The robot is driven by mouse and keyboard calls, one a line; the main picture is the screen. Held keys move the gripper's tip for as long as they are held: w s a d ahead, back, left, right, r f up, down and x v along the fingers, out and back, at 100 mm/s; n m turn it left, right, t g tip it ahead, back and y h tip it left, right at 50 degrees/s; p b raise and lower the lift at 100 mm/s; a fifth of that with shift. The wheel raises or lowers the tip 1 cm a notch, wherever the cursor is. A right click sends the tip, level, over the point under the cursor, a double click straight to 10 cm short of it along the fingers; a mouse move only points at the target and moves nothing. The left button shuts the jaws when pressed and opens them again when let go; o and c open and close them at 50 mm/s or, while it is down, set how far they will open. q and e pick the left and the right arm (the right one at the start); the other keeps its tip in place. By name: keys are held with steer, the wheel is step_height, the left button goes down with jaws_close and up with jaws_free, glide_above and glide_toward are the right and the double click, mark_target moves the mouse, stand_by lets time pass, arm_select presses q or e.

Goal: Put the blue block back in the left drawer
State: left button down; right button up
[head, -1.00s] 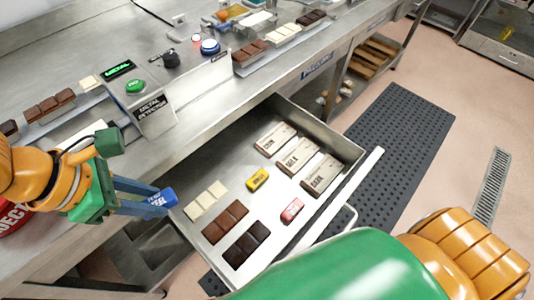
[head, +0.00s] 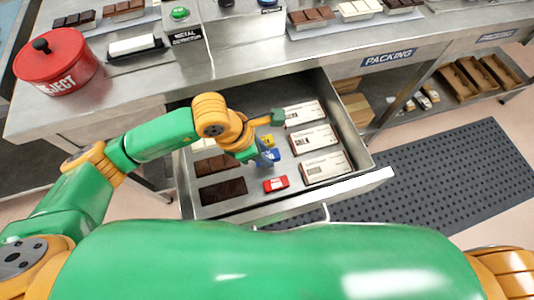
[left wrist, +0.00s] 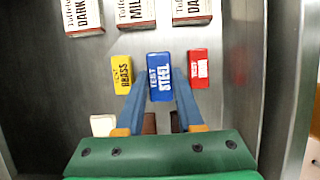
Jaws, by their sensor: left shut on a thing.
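The blue block (left wrist: 159,78), lettered "TEST STEEL", is between the fingertips of my left gripper (left wrist: 158,88), which is shut on it. In the head view the block (head: 268,156) and the left gripper (head: 262,158) are inside the outline of the open drawer (head: 378,179). The block sits between the yellow block (left wrist: 122,75) and the red block (left wrist: 198,68), apart from both. I cannot tell whether it touches the drawer floor. My right gripper is not in view.
Several wrapped bars (head: 315,138) lie along the drawer's right side, and dark chocolate (head: 222,189) lies at its left. A red reject tin (head: 58,65) stands on the steel counter above. A dark mat (head: 450,175) covers the floor at right.

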arm_select(q)
steer(key=f, duration=0.2)
steer(key=f+p, duration=0.1)
steer(key=f, duration=0.1)
steer(key=shift+w+d, duration=0.1)
steer(key=shift+d, duration=0.1)
steer(key=shift+f+b, duration=0.2)
steer(key=shift+b, duration=0.2)
steer(key=c, duration=0.5)
jaws_free()
steer(key=shift+r, duration=0.15)
steer(key=shift+c, duration=0.2)
steer(key=shift+r, duration=0.1)
